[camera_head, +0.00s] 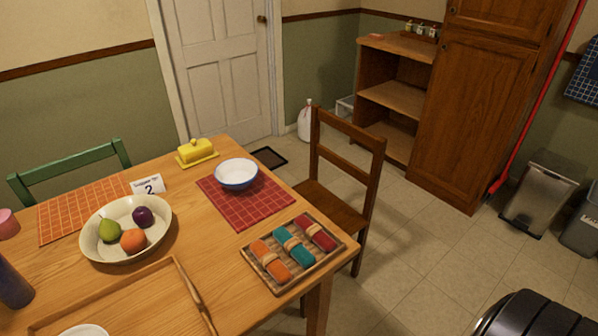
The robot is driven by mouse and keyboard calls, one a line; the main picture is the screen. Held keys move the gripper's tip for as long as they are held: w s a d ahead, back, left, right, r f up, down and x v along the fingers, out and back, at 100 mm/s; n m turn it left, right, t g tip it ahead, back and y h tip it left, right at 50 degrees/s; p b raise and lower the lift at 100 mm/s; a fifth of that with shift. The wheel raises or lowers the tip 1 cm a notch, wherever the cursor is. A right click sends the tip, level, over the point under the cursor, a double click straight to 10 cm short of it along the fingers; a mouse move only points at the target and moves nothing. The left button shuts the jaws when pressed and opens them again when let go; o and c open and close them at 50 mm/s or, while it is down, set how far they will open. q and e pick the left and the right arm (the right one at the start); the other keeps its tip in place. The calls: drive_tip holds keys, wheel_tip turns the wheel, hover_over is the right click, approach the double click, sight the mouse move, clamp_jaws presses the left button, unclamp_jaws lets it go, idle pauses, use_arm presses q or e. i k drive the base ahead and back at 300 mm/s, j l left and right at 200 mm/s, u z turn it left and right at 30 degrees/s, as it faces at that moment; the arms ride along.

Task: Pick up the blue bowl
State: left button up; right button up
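The blue bowl (236,178) stands upright on a red checked placemat (262,212) near the far right edge of the wooden table. It has a white inside, a blue rim and a blue outer wall, and it looks empty. Nothing touches it from above. Neither of my grippers can be made out in the head view.
A yellow butter dish (197,151) and a number card (148,185) stand left of the bowl. A fruit bowl (93,247) is farther left. A wicker tray (322,258) with rolled napkins lies in front. A wooden chair (345,170) stands close behind the table's right edge.

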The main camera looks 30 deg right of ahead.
sight(237, 174)
drive_tip(key=z, duration=0.6)
drive_tip(key=j+u, duration=0.1)
drive_tip(key=u, duration=0.75)
drive_tip(key=i+j+u, duration=0.1)
drive_tip(key=u, duration=0.35)
drive_tip(key=z, duration=1.4)
drive_tip(key=i+l+u, duration=0.2)
drive_tip(key=u, duration=0.3)
drive_tip(key=i+l+u, duration=0.35)
drive_tip(key=u, duration=0.15)
drive_tip(key=i, duration=0.05)
